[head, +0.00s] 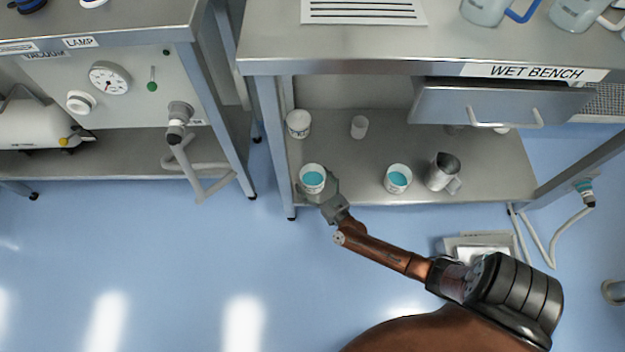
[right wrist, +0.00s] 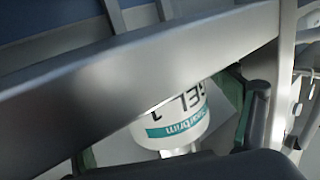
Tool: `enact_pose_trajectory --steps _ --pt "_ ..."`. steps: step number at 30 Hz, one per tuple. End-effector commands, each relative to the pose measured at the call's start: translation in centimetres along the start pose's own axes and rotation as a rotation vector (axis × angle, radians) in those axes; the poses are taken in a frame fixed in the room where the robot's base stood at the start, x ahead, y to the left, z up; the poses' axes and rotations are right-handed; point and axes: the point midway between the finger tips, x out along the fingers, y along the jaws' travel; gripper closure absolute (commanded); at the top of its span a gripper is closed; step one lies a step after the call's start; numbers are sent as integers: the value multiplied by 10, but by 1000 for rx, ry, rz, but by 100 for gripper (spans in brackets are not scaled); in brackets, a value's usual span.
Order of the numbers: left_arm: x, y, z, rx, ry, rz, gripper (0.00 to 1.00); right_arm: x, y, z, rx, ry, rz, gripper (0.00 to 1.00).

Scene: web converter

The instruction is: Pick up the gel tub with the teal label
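A white tub with teal contents (head: 313,176) stands at the front left of the wet bench's lower shelf. My right gripper (head: 319,190) is at this tub, with its fingers near the tub's sides. In the right wrist view the tub (right wrist: 182,122) shows "GEL" lettering and a teal label band. The fingers there stand wide apart, one on each side, with visible gaps to the tub. A grey metal rail covers the tub's upper part in that view. A second tub with teal contents (head: 398,176) stands further right on the shelf. My left gripper is not in view.
The lower shelf (head: 345,160) also holds a white tub (head: 298,124), a small white cup (head: 359,127) and a metal jug (head: 442,171). The bench top (head: 440,45) and an open drawer (head: 500,105) overhang it. A bench leg (head: 275,150) stands just left.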

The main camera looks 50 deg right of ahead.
Motion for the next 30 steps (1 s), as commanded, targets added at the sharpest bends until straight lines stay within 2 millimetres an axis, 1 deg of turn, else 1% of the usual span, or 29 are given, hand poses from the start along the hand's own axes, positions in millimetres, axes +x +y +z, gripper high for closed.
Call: enact_pose_trajectory --steps 1,2,18,26,30 --pt "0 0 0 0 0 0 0 0 0 0 0 0 0 22" --pt "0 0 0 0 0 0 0 0 0 0 0 0 0 24" --pt "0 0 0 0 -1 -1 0 0 0 1 0 -1 0 62" --pt "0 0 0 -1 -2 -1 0 0 0 0 0 0 0 62" --pt "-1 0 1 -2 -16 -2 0 0 0 -4 0 1 0 62"
